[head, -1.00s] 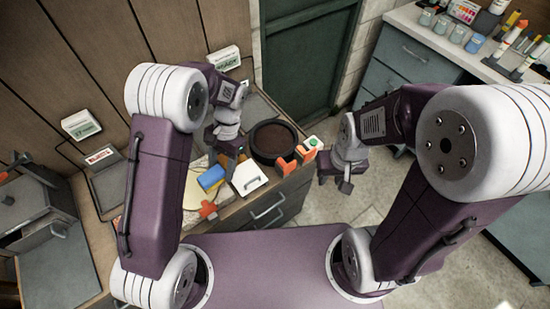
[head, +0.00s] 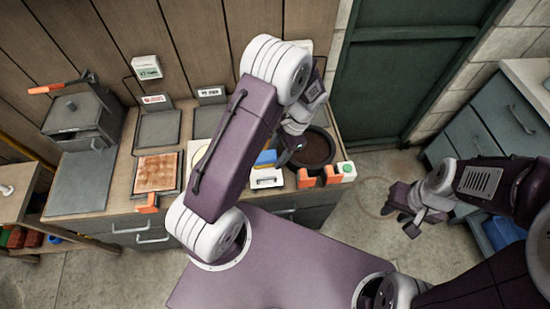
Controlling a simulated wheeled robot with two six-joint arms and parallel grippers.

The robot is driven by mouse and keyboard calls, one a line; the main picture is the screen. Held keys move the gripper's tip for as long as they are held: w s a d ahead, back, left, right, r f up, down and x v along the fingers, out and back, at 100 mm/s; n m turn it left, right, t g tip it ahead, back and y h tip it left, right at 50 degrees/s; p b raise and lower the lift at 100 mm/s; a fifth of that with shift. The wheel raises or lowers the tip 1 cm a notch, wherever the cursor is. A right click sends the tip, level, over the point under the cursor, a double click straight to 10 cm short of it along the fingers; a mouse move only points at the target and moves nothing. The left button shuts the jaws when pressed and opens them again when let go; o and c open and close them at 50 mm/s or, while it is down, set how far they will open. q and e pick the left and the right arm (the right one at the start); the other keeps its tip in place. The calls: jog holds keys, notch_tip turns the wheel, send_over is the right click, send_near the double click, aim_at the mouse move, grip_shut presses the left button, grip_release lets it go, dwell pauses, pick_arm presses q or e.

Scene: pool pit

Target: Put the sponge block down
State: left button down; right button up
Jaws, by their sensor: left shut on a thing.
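My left gripper (head: 287,157) is low over the counter, beside the dark round pan (head: 318,147). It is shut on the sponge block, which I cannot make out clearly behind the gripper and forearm. A blue block (head: 265,158) lies just left of the gripper, behind a white box with a handle (head: 266,178); I cannot tell if the gripper touches it. My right gripper (head: 400,220) hangs over the floor, right of the counter, apparently empty with its fingers apart.
Orange pieces (head: 306,179) and a box with a green button (head: 346,170) stand at the counter's front right. A tray with a brown grid slab (head: 157,173), a bare dark plate (head: 158,131) and a grey lidded box (head: 82,116) are further left. Drawers (head: 484,140) stand right.

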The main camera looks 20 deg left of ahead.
pick_arm(q)
jog(key=shift+w+a+f, duration=0.45)
jog(key=shift+w+a, duration=0.05)
jog(key=shift+a, duration=0.05)
jog(key=shift+f, duration=2)
jog(key=shift+f, duration=0.1)
jog(key=c, duration=0.6)
grip_release()
